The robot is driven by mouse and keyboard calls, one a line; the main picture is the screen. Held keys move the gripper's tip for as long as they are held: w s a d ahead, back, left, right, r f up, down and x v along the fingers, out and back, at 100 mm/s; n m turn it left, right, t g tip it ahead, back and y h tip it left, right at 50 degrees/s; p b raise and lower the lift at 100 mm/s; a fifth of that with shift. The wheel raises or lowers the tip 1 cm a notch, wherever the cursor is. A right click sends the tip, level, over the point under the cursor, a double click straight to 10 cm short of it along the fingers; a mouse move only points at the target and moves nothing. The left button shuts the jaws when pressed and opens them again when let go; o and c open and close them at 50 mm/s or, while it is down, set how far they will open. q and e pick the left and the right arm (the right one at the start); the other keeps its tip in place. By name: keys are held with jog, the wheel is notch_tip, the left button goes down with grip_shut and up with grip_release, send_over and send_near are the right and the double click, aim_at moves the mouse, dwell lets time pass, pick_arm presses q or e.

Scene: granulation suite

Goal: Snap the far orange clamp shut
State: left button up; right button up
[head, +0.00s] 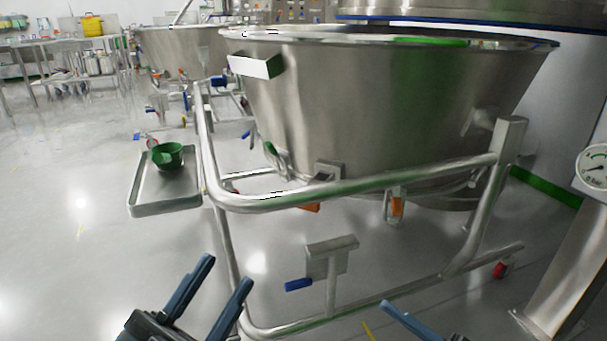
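The large steel bowl (370,110) stands in a tubular frame. One orange clamp handle (397,207) hangs upright in a metal bracket under the bowl, right of centre. A second orange piece (311,208) shows low under the front rail, partly hidden by it. A metal latch (274,158) sits on the bowl's lower left side. I cannot tell which one is the far clamp, or how far each is closed. My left gripper (226,272) is open and empty, low in front of the frame, touching no clamp. Only one finger of my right gripper (395,310) shows at the bottom edge.
The front rail (350,188) runs between my grippers and the bowl. A blue-handled pedal (298,285) stands low in front. A gauge (594,168) stands at right. The left floor is clear.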

jog(key=d+r+m+g+h+p, duration=0.2)
jog(key=d+r+m+h+p, duration=0.3)
jog(key=p, duration=3.7)
notch_tip(320, 180, up, 8)
jog(key=m+h, duration=0.7)
jog(key=m, duration=0.2)
jog(key=shift+s+f+m+h, duration=0.2)
jog(key=shift+s+m+h, duration=0.1)
jog(key=shift+m, duration=0.1)
jog(key=shift+s+f+p, duration=0.1)
jog(key=shift+f+p, duration=0.05)
jog(key=shift+p, duration=0.3)
jog(key=shift+c, duration=1.1)
pick_arm(q)
jog(key=s+a+r+n+g+y, duration=0.3)
jog(key=a+r+n+g+y, duration=0.2)
jog(key=g+y, duration=0.4)
jog(key=shift+r+n+y, duration=0.55)
jog(key=shift+n+y, duration=0.05)
jog(key=shift+n, duration=0.5)
pick_arm(e)
jog(key=shift+d+f, duration=0.1)
